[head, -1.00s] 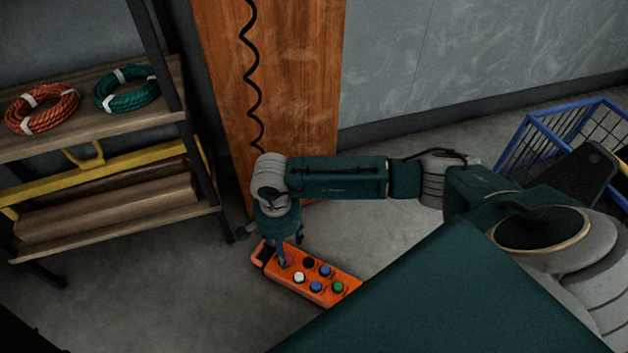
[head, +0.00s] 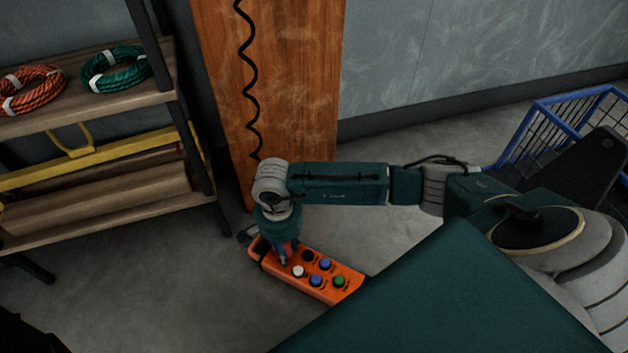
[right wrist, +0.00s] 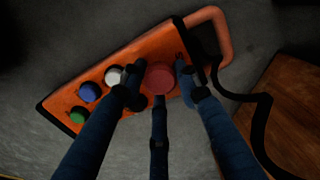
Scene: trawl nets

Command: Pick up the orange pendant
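The orange pendant (head: 330,290) is a long orange control box with colored buttons, low over the grey floor at lower centre in the head view. It also shows in the right wrist view (right wrist: 145,50), with a red button, several other buttons and a loop handle at one end. My right gripper (head: 284,254) points down at the pendant's handle half. In the right wrist view its three blue fingers (right wrist: 158,76) are spread around the red button. They overlap the pendant's face; contact is unclear. My left gripper is not in view.
A black coiled cord (head: 249,95) hangs in front of a wooden panel (head: 300,100). A shelf rack (head: 120,110) with orange and teal rope coils stands at left. A blue wire basket (head: 535,130) is at right. Bare floor (head: 165,290) lies left of the pendant.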

